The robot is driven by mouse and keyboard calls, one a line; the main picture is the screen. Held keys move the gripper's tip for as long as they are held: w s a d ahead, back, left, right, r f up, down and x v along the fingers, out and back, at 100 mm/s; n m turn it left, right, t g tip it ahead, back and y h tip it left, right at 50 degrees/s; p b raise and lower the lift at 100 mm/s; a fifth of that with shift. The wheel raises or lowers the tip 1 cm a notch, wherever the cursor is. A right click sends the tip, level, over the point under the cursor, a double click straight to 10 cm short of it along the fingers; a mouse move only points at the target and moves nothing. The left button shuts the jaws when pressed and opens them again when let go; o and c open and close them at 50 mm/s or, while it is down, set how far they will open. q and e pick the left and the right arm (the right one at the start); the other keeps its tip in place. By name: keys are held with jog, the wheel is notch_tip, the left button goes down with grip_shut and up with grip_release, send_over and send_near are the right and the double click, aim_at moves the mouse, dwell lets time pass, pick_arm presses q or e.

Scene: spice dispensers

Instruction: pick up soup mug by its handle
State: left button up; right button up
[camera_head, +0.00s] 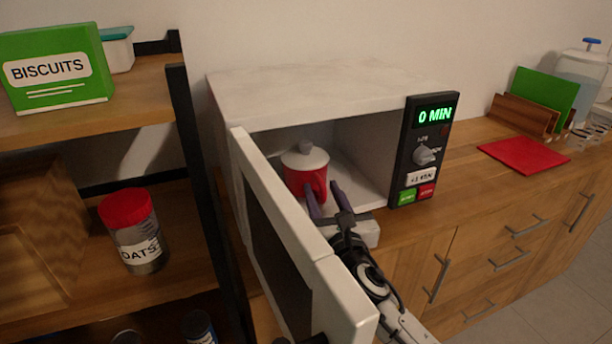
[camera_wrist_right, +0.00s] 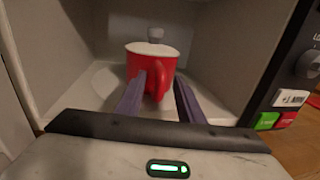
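The soup mug (camera_head: 297,178) is red with a white lid and a grey knob. It stands upright inside the open microwave, and it also shows in the right wrist view (camera_wrist_right: 138,62). Its red handle (camera_wrist_right: 160,80) points toward my right gripper. My right gripper (camera_head: 325,190) reaches into the microwave with its two purple fingers apart. In the wrist view the fingers (camera_wrist_right: 162,88) lie on either side of the handle, with a gap visible to the right finger. Whether the left finger touches the handle I cannot tell. My left gripper is not clearly visible.
The microwave (camera_head: 310,92) has its door (camera_head: 290,215) swung open to the left of my right arm. Its control panel (camera_head: 422,150) stands to the right of the opening. A shelf with a biscuits box (camera_head: 58,92) and an oats jar (camera_head: 135,228) is at left.

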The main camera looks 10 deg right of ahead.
grip_shut()
jog(key=shift+r, duration=0.15)
pick_arm(q)
jog(key=shift+r, duration=0.1)
pick_arm(e)
jog(key=shift+s+r, duration=0.2)
jog(key=shift+r, duration=0.35)
notch_tip(320, 180, up, 4)
jog(key=shift+f+p, duration=0.1)
jog(key=shift+p, duration=0.85)
notch_tip(320, 180, up, 2)
jog(key=shift+r+p, duration=0.25)
jog(key=shift+p, duration=0.1)
pick_arm(q)
jog(key=shift+s+a+r, duration=0.15)
jog(key=shift+a+r, duration=0.15)
jog(key=shift+r, duration=0.3)
pick_arm(e)
jog(key=s+d, duration=0.2)
jog(key=s, duration=0.7)
jog(key=s+d, duration=0.3)
jog(key=s, duration=0.7)
jog(key=shift+f, duration=0.2)
jog(key=shift+d, duration=0.1)
